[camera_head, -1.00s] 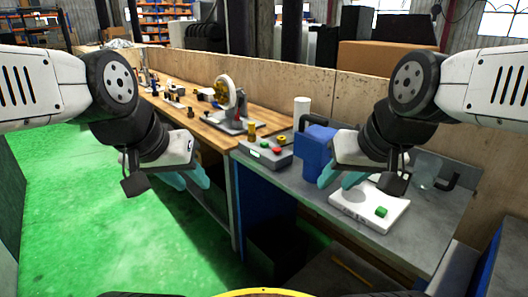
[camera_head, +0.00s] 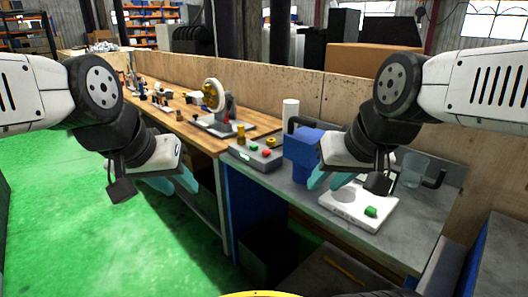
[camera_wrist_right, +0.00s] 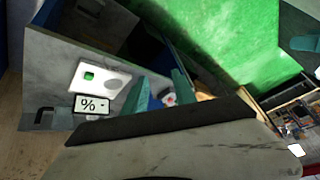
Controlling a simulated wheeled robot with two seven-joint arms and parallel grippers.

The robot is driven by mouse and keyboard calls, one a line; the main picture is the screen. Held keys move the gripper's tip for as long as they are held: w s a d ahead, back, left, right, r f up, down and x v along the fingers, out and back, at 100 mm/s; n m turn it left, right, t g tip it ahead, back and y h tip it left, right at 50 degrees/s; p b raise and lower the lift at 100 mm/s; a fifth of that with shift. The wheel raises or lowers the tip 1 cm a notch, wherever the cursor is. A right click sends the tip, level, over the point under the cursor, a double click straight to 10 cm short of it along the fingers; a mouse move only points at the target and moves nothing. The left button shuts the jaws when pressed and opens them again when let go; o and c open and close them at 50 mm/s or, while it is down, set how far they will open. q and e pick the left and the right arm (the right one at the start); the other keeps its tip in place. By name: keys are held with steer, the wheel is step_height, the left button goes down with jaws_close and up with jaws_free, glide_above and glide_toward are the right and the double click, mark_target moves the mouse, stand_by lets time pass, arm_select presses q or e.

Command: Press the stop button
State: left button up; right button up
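No label is readable, so I cannot tell which is the stop button. The grinder (camera_head: 216,103) stands behind the box. My left gripper (camera_head: 175,183) is open and empty over the green floor, left of the box. My right gripper (camera_head: 329,181) is open and empty, right of the box near the blue block. Its fingers also show apart in the right wrist view (camera_wrist_right: 160,92).
A blue block-shaped object (camera_head: 302,155) stands between the box and my right gripper. A white scale (camera_head: 345,209) bearing a green cube (camera_head: 371,211) lies on the grey table (camera_head: 395,238). A white cylinder (camera_head: 290,112) stands behind. Green floor (camera_head: 120,240) is clear at left.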

jaws_close()
stand_by(1.5)
